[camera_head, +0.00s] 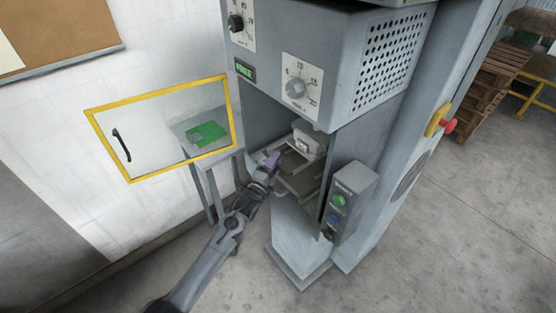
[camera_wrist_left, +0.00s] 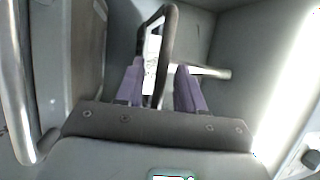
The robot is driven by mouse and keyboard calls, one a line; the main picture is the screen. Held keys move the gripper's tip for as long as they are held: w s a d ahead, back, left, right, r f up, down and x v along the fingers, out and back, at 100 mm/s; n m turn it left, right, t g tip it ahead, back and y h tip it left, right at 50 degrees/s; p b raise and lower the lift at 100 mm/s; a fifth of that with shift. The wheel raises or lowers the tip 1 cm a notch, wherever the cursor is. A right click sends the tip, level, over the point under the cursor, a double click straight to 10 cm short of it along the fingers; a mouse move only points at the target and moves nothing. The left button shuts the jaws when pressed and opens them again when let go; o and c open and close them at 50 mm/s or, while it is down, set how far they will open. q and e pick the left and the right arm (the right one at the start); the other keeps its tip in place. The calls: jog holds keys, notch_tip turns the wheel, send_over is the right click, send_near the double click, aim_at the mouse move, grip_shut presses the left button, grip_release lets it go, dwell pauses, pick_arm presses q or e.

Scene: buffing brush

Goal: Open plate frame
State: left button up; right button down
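The machine's work chamber (camera_head: 268,115) is open at the front, and my left gripper (camera_head: 272,162) reaches into it. The plate frame inside is partly hidden by the gripper in the head view; grey flat parts (camera_head: 300,182) show beside it. In the left wrist view my left gripper (camera_wrist_left: 160,88) has its two purple fingers apart. A dark bent handle (camera_wrist_left: 170,45) rises ahead, and its near leg comes down between the fingers. I cannot tell whether either finger touches it. My right gripper is in neither view.
The yellow-framed clear door (camera_head: 158,78) stands swung open to the left, with a small table (camera_head: 200,172) behind it. A button box (camera_head: 350,200) stands right of the opening. Dials (camera_head: 297,88) are above. Open concrete floor (camera_head: 450,230) lies to the right.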

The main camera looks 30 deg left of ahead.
pick_arm(q)
jog(key=shift+w+r, duration=0.15)
jog(key=shift+w, duration=0.75)
jog(key=shift+c, duration=0.3)
grip_shut()
